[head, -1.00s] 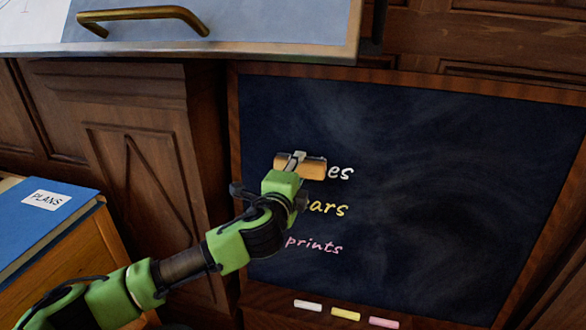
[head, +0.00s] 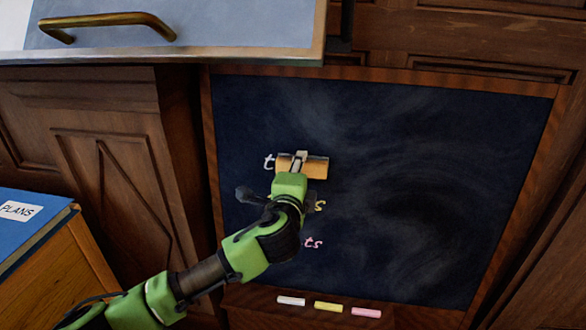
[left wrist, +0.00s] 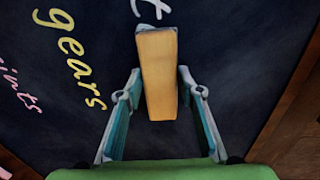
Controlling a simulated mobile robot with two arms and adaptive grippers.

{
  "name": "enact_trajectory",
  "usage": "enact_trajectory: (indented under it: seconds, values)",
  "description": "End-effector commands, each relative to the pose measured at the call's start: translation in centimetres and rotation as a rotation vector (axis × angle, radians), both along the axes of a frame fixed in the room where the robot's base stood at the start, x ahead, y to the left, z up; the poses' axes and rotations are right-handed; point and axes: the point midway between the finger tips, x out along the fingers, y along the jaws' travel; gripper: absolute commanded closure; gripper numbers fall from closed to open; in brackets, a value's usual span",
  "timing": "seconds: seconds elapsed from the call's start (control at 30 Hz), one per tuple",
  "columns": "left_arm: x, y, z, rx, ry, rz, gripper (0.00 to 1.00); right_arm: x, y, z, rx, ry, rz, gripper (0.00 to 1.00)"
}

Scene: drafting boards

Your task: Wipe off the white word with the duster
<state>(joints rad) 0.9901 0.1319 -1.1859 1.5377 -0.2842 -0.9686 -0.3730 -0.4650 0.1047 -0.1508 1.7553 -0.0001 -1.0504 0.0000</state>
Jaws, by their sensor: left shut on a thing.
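The duster (head: 318,167), an orange-brown block, is held against the dark chalkboard (head: 430,190) or very close to it; touching cannot be told. My left gripper (head: 299,165) is shut on it; its wooden side also shows in the left wrist view (left wrist: 158,75). A white letter t (head: 268,162) stands just left of the duster, and part of it shows in the left wrist view (left wrist: 148,8). Any white letters under the duster are hidden. No white letters show right of it. My right gripper is not in view.
Below are the yellow word "gears" (left wrist: 80,65) and a pink word (left wrist: 18,85), both partly covered by my arm in the head view. White (head: 291,301), yellow (head: 328,306) and pink (head: 366,312) chalks lie below the board. A drawer handle (head: 105,20) juts out upper left.

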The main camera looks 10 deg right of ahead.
Motion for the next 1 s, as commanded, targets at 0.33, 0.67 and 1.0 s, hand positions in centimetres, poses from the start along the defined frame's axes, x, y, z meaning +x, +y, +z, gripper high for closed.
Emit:
enact_trajectory:
  seconds: [0.33, 0.67, 1.0]
  values:
    - [-1.0, -2.6, 0.0, -0.002, 0.002, -0.007, 0.83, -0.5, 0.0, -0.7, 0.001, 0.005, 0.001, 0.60]
    - [-1.6, -4.4, 0.1, -0.002, 0.001, -0.005, 0.83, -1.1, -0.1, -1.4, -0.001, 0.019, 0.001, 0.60]
    - [-2.3, -6.6, 0.0, -0.001, 0.000, -0.003, 0.83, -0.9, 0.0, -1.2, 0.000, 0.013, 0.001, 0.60]
